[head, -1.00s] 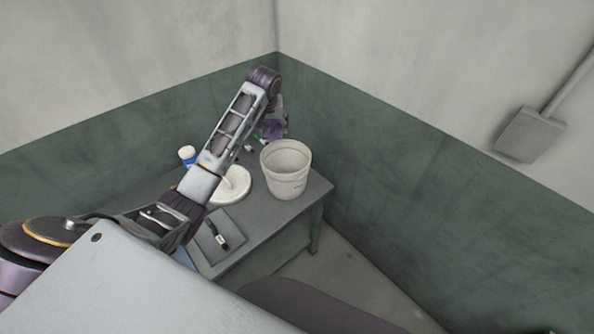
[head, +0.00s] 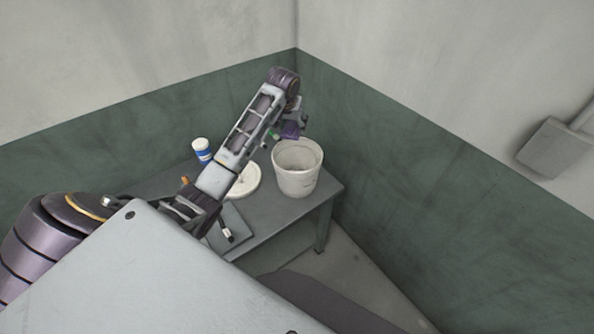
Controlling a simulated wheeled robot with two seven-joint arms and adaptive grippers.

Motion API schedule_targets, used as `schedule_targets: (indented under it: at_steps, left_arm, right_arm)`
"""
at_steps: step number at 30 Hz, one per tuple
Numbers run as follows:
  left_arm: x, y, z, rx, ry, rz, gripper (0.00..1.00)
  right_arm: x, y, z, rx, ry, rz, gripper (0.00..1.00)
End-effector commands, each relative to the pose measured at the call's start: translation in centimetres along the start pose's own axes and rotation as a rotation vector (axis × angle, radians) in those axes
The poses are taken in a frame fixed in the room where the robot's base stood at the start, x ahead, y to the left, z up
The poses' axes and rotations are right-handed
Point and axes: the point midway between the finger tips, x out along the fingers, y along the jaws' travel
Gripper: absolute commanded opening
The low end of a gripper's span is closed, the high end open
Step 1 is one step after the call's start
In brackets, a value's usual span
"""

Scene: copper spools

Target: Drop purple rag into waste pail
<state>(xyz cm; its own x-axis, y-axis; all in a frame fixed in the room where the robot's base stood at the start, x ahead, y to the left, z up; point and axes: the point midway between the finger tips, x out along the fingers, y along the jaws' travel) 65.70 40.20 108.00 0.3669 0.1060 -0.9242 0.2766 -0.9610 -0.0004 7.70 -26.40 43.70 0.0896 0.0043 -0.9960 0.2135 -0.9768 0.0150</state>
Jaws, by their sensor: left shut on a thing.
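The purple rag (head: 290,130) hangs from my left gripper (head: 293,119), which is shut on it. The gripper is small in the head view and partly hidden by its own wrist. The waste pail (head: 297,172) is a white, open-topped bucket standing upright on the grey table. The rag shows just above the pail's back rim in the picture; I cannot tell whether it is over the opening. My right gripper is not in view.
The grey table (head: 262,232) stands in the room's corner against green-and-white walls. A round white lid (head: 246,181) lies left of the pail. A blue-and-white bottle (head: 202,150) stands at the back left. A dark flat item (head: 232,219) with a small tool lies near the front edge.

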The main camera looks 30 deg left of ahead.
Motion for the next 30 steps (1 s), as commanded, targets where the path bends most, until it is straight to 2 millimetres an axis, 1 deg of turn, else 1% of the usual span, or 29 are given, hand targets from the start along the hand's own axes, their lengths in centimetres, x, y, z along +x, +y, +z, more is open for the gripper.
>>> schedule_targets:
  at_steps: [8, 14, 20, 30]
  left_arm:
    - [0.0, 0.0, 0.0, -0.001, 0.000, 0.000, 0.39]
    - [0.5, 0.0, 0.2, -0.001, -0.001, -0.001, 0.39]
    - [1.7, 0.0, 0.8, -0.001, -0.002, -0.001, 0.39]
    - [4.4, 0.0, 1.9, -0.001, -0.002, -0.001, 0.39]
  right_arm:
    - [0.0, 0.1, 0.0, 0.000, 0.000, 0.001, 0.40]
    - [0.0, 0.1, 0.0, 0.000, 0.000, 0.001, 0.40]
    - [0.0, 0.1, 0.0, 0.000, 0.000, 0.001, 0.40]
    - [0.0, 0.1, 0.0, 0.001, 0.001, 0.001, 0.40]
